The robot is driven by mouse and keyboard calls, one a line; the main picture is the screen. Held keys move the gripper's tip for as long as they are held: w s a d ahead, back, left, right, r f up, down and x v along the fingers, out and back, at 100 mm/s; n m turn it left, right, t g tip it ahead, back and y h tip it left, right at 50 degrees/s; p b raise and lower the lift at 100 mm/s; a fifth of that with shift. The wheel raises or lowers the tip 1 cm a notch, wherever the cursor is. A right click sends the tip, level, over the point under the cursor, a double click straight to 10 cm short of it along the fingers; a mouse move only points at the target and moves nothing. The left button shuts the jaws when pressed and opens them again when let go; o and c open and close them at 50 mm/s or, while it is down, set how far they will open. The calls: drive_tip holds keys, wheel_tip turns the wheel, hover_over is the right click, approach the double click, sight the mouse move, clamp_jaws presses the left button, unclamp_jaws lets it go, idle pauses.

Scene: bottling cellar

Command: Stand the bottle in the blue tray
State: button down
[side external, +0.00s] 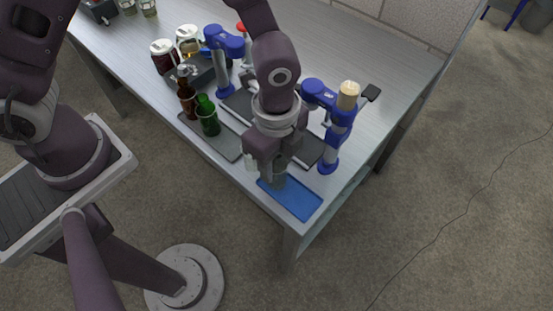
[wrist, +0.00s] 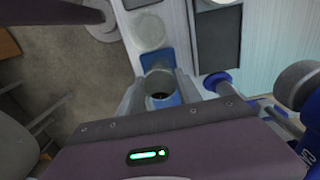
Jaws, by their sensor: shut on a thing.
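The blue tray (side external: 303,203) lies at the near corner of the grey table. It also shows in the wrist view (wrist: 150,60), partly covered by my gripper and what it holds. My gripper (side external: 271,176) points down over the tray's left end. In the wrist view my gripper (wrist: 160,86) is shut on a clear, greyish bottle (wrist: 158,78), seen from above with its round opening between the fingers. In the side view the bottle (side external: 279,181) is mostly hidden by the fingers. It looks roughly upright; I cannot tell whether its base touches the tray.
A clear round vessel (wrist: 147,30) stands beside the tray. A green bottle (side external: 208,116) and a brown bottle (side external: 187,95) stand on a grey tray (side external: 222,147). Table edges are near.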

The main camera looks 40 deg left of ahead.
drive_tip(key=c, duration=0.8)
unclamp_jaws()
drive_tip(key=shift+f, duration=0.1)
drive_tip(key=a+r+n+t, duration=0.1)
drive_tip(key=a+r+n, duration=0.15)
drive_tip(key=r, duration=0.75)
drive_tip(key=a+r+n+t, duration=0.15)
drive_tip(key=a+r, duration=0.25)
drive_tip(key=r, duration=0.5)
drive_tip(key=s+a+r+n+t, duration=0.1)
drive_tip(key=s+a+r+n, duration=0.1)
drive_tip(key=s+a+n, duration=0.1)
drive_tip(key=s+a+r+n+t, duration=0.1)
drive_tip(key=s+a+r+n, duration=0.1)
drive_tip(key=s+a+n, duration=0.2)
drive_tip(key=s+a+r+n+t, duration=0.1)
drive_tip(key=s+a+r+n, duration=0.1)
drive_tip(key=s+a+n, duration=0.2)
drive_tip(key=shift+a+r+n, duration=0.15)
drive_tip(key=shift+a+n, duration=0.15)
drive_tip(key=shift+n, duration=0.45)
drive_tip(key=shift+a+r+n, duration=0.1)
drive_tip(key=shift+a+n, duration=0.15)
drive_tip(key=shift+n, duration=0.5)
